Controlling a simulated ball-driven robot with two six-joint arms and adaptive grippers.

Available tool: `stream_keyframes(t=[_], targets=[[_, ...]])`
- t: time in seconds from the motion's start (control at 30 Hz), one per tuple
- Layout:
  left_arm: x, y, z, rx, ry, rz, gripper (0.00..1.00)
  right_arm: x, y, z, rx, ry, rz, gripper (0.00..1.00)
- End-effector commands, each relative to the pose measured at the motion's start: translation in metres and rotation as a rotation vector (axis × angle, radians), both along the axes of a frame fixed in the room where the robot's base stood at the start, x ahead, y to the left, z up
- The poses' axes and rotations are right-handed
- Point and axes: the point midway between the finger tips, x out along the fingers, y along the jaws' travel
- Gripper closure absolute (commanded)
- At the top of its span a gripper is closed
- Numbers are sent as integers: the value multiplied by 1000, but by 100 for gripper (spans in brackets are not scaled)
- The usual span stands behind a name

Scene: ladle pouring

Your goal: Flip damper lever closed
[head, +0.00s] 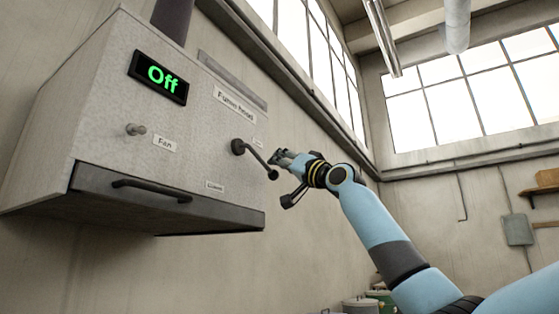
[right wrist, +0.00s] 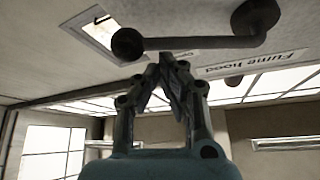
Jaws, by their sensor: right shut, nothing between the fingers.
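The damper lever (head: 256,158) is a dark crank on the front of the grey fume hood (head: 95,125). In the head view it slants down to the right from its pivot to a round knob. My right gripper (head: 274,157) is shut and empty, close to the lever's knob end. In the right wrist view, the lever (right wrist: 195,43) crosses above the fingertips of my right gripper (right wrist: 168,62). I cannot tell whether they touch. My left gripper is not in view.
The hood has a display (head: 159,77) reading Off in green, a fan switch (head: 135,129) and a front handle bar (head: 151,188). A wall shelf (head: 540,191) is at the far right. Free space lies below and right of the hood.

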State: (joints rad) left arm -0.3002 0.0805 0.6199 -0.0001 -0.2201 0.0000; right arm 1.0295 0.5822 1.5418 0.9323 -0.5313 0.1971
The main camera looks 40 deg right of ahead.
Motion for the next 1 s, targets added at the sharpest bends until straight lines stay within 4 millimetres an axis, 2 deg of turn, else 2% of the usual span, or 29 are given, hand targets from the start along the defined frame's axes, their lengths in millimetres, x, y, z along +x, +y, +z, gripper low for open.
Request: stream_keyframes(t=[0.73, 1.0], targets=[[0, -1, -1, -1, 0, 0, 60, 0, 1, -13, 119, 51, -1, 100], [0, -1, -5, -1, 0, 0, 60, -1, 5, -27, 252, 105, 0, 100]])
